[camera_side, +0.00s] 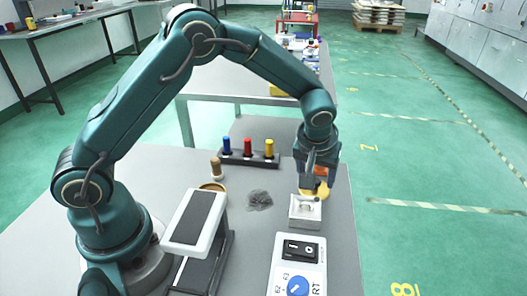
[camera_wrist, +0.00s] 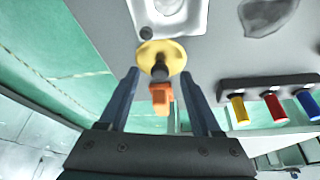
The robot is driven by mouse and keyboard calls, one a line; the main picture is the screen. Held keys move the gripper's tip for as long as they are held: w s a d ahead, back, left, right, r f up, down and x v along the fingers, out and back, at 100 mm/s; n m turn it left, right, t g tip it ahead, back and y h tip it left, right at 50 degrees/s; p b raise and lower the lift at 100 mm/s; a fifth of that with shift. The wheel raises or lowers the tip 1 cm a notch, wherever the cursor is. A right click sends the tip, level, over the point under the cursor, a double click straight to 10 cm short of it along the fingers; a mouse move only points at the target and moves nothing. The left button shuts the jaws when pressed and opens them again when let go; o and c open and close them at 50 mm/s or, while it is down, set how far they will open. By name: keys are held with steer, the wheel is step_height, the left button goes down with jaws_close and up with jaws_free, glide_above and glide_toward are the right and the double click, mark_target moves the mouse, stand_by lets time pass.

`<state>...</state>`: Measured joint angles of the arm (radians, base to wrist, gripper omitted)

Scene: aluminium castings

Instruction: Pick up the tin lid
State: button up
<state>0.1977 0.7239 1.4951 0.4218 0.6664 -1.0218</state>
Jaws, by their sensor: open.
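My gripper (camera_side: 318,160) points down over the right part of the grey table, and its two jaws are apart in the wrist view (camera_wrist: 160,76). Between and just beyond the jaws is a yellow round piece (camera_wrist: 160,56) with a dark stem and an orange top (camera_wrist: 161,98). In the side view the yellow piece (camera_side: 315,195) is partly hidden by my gripper. I cannot tell for certain which of these is the tin lid.
A white block with a hollow (camera_side: 305,212) stands close below my gripper. A rack (camera_side: 249,160) holds blue, red and yellow cylinders. A dark grey patch (camera_side: 260,200), the white-framed device (camera_side: 193,217) and a control box (camera_side: 298,268) are nearby. The table's right edge is close.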

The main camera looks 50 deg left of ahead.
steer(key=shift+w+a+f, duration=0.1)
steer(key=shift+w+f, duration=0.1)
steer(key=shift+f, duration=0.3)
jaws_close()
steer(key=shift+r, duration=0.1)
